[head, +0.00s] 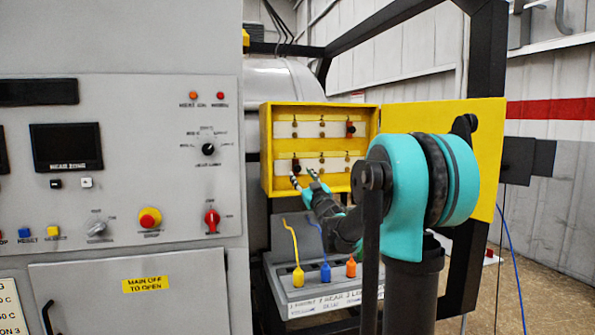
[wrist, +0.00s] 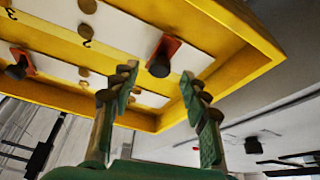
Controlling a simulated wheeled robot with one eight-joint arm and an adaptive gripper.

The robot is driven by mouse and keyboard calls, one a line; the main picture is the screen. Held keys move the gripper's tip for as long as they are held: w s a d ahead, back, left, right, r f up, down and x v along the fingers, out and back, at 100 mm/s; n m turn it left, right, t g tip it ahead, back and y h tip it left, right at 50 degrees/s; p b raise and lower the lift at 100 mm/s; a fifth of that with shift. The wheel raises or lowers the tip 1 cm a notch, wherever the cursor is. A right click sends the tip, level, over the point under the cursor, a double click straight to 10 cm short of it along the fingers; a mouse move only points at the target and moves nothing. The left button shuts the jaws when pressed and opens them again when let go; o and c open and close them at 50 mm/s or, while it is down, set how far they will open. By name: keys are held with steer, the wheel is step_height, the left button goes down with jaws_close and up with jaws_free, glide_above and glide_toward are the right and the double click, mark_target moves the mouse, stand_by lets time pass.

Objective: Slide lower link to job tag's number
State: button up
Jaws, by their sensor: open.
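The lower link is a dark knob with a red piece (head: 296,165), at the left end of the lower white strip in the yellow box. It also shows in the wrist view (wrist: 163,58), ahead of and between my fingertips. My gripper (head: 303,177) is open, just below the link in the head view. Its two fingers (wrist: 159,78) are apart with nothing between them in the wrist view. The upper link (head: 350,129) sits at the right end of the upper strip. I cannot identify a job tag or read its number.
The yellow box (head: 266,150) has a raised rim close to my fingers, and its door (head: 487,150) stands open to the right. Below is a grey tray (head: 285,297) with yellow, blue and orange plugs. A grey control cabinet (head: 120,180) stands left.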

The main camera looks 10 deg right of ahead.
mark_target(298, 170)
steer(key=shift+x, duration=2.25)
jaws_close()
